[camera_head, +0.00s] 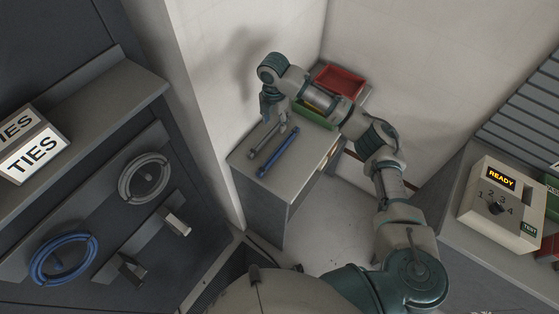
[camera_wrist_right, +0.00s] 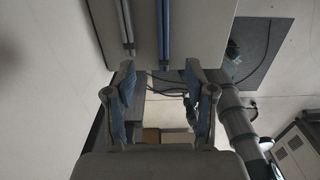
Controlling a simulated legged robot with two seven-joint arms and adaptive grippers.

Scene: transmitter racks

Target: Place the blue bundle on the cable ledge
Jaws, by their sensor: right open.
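A long blue bundle (camera_head: 278,153) lies on the grey cabinet top (camera_head: 247,172), beside a similar grey bundle (camera_head: 265,145). In the right wrist view the blue bundle (camera_wrist_right: 163,30) and the grey bundle (camera_wrist_right: 126,25) lie side by side beyond the fingertips. My right gripper (camera_wrist_right: 160,72) is open and empty. In the head view my right gripper (camera_head: 277,117) hangs above the cabinet top, close to the far ends of the bundles. A grey ledge (camera_head: 92,113) runs along the dark rack at left; I cannot tell if it is the cable ledge. My left gripper is out of view.
A TIES box (camera_head: 36,158) stands on the grey ledge. A blue coil (camera_head: 62,260) and a grey coil (camera_head: 144,177) hang below it. A red bin (camera_head: 340,80) and a green bin (camera_head: 312,118) stand behind the bundles. A READY box (camera_head: 497,203) stands at right.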

